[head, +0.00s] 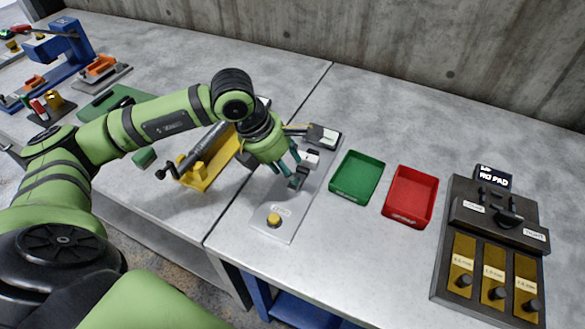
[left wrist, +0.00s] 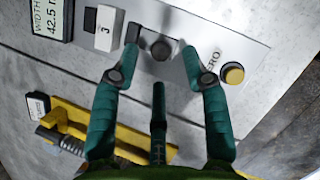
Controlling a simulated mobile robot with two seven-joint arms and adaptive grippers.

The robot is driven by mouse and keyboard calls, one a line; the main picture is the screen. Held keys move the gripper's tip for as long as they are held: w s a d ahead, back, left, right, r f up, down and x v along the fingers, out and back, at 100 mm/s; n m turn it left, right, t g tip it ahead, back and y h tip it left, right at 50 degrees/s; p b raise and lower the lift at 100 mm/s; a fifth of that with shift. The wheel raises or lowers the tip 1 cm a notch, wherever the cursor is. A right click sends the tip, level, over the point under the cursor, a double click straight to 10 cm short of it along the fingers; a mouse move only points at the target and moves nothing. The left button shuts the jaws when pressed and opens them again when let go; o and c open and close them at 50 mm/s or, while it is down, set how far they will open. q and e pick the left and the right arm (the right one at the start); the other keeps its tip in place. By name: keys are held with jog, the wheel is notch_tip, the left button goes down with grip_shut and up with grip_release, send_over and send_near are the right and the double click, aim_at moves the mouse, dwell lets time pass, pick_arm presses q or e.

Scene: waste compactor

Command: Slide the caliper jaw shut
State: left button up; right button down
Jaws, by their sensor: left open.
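The caliper is a pale plate (head: 283,212) on the bench, with a display box (head: 322,137) at its far end and a yellow zero button (head: 273,220) at its near end. The display also shows in the left wrist view (left wrist: 50,18), reading WIDTH 42.5. Between them are a white block marked 3 (left wrist: 103,28), a dark upright jaw (left wrist: 133,32) and a dark round knob (left wrist: 161,49). My left gripper (head: 289,170) is over the plate. In the left wrist view its open fingers (left wrist: 161,54) stand either side of the knob; contact cannot be told.
A green tray (head: 357,196) and a red tray (head: 409,222) lie right of the plate. A dark gauge box (head: 465,215) with brass plates stands farther right. A yellow stand (head: 207,175) with a grey cylinder is close on the left, under my left arm.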

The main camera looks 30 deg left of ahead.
aim_at(298, 176)
pick_arm(q)
jog(key=shift+x, duration=1.55)
